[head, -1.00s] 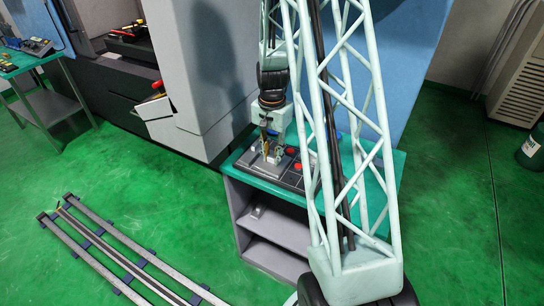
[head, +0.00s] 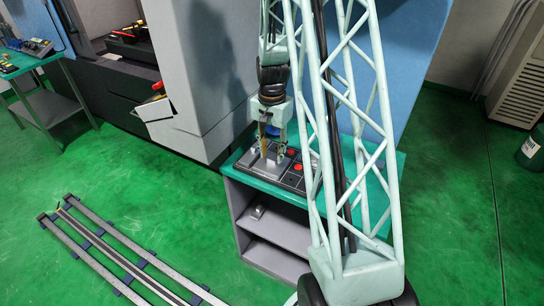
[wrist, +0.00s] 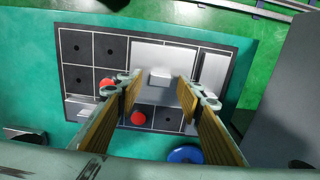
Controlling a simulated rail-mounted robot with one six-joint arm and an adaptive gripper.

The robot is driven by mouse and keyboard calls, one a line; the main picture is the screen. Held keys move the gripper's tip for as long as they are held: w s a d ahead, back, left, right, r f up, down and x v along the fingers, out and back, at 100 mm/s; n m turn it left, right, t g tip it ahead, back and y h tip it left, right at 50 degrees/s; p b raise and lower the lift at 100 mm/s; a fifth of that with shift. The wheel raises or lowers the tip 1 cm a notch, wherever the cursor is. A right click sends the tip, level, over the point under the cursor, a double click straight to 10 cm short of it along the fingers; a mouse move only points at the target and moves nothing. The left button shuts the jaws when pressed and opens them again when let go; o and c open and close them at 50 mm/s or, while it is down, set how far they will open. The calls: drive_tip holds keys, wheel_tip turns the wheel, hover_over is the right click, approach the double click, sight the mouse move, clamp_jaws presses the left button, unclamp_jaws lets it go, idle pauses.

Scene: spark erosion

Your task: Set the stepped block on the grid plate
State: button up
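The grid plate (wrist: 74,77) is a dark panel with pale lines and dark squares on the teal bench top; it also shows in the head view (head: 292,179). A light grey block with a smaller raised step (wrist: 160,77), seemingly the stepped block, stands on the plate's upper middle in the wrist view. It appears as a grey shape in the head view (head: 256,168). My gripper (wrist: 160,92) is open, its two tan-padded fingers apart. The block's raised step shows between and beyond the fingertips. I see no contact. In the head view my gripper (head: 270,152) hangs just above the block.
Red round pieces (wrist: 138,118) sit on the plate. A blue disc (wrist: 185,154) lies on the bench by the right finger. A small grey part (head: 257,212) lies on the shelf below. The machine's pale housing (head: 205,80) stands left of the bench. Floor rails (head: 120,255) lie front left.

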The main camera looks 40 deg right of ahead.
sight(272, 158)
wheel_tip(272, 158, up, 10)
drive_tip(key=shift+p, duration=0.35)
idle(0.9)
drive_tip(key=s+a+r+n+t, duration=0.1)
drive_tip(key=s+a+r+n, duration=0.2)
drive_tip(key=a+r, duration=0.65)
drive_tip(key=s+a+r+n+t, duration=0.1)
drive_tip(key=s+a+r+n, duration=0.2)
drive_tip(key=a+r, duration=0.6)
drive_tip(key=s+a+r+n, duration=0.2)
drive_tip(key=s+a+r, duration=0.2)
drive_tip(key=s, duration=0.3)
drive_tip(key=s+a+r+n+t, duration=0.1)
drive_tip(key=s+a+r+n, duration=0.2)
drive_tip(key=s+a, duration=0.3)
drive_tip(key=s+a+r+n+t, duration=0.1)
drive_tip(key=s+a+r+n, duration=0.2)
drive_tip(key=s, duration=0.7)
drive_tip(key=a+r, duration=0.1)
drive_tip(key=a, duration=0.1)
drive_tip(key=shift+a+r, duration=0.3)
